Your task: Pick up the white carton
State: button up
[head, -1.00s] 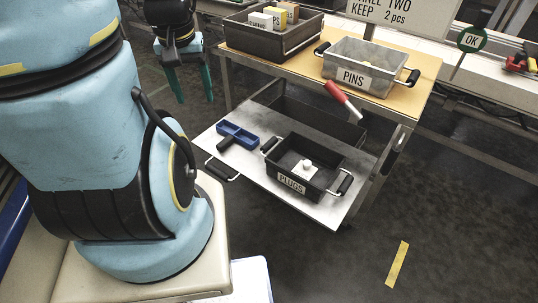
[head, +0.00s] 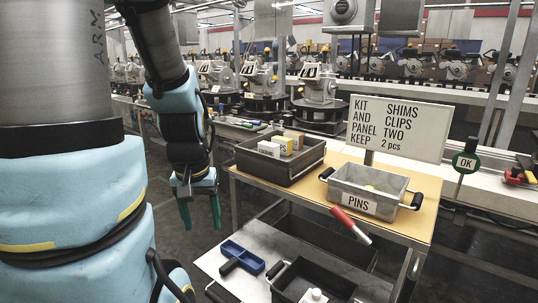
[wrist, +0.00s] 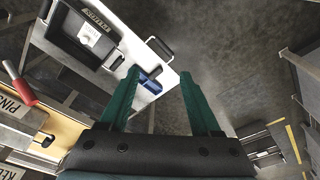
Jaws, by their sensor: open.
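My gripper (head: 199,212) hangs open and empty to the left of the crate, fingers pointing down, apart from everything. In the wrist view my green fingers (wrist: 159,76) are spread, with floor and part of the lower shelf beyond them.
A grey PINS bin (head: 357,204) stands right of the crate, with a red-handled tool (head: 347,222) below it. A KIT sign (head: 398,127) rises behind. The lower shelf holds a blue tray (head: 243,256) and a dark PLUGS bin (wrist: 78,40).

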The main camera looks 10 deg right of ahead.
aim_at(268, 148)
jog(key=l+u, duration=1.1)
jog(key=k, duration=0.05)
